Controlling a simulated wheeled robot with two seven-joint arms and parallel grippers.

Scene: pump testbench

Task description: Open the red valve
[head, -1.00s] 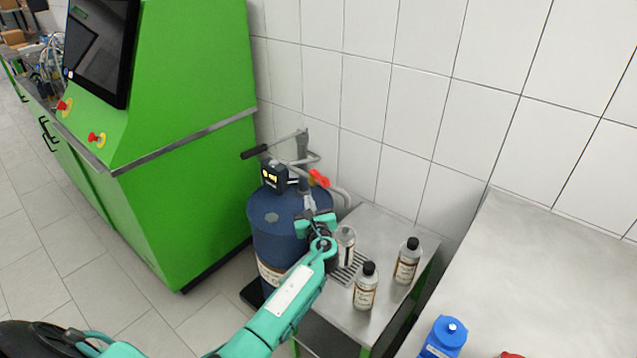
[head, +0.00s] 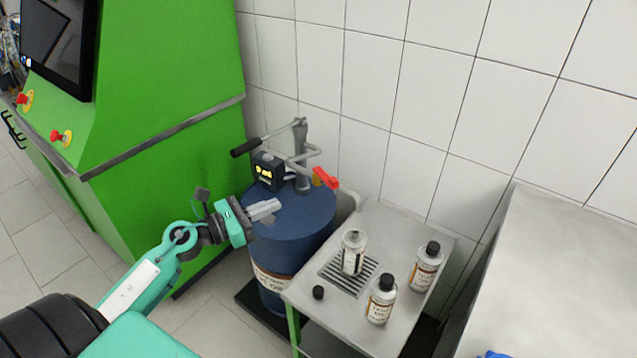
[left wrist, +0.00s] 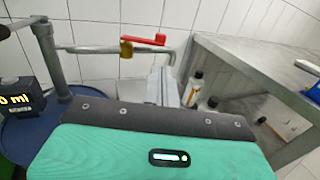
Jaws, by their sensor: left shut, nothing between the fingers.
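The red valve (head: 326,178) is a small red lever on the pipe of the pump above the blue drum (head: 290,222). In the left wrist view the red lever (left wrist: 146,40) lies roughly level on the pipe, with a yellowish part at its left end. My left gripper (head: 278,204) is shut and empty, over the drum's top, to the left of and below the valve, apart from it. Its fingers (left wrist: 160,85) show below the valve in the left wrist view. My right gripper is in neither view.
The pump's black-handled lever (head: 246,147) and the lit display (head: 267,172) stand close behind my left gripper. A steel side table (head: 330,298) holds an uncapped bottle (head: 353,252) on a grate, a black cap (head: 318,292) and two capped bottles. A green cabinet (head: 170,150) stands left.

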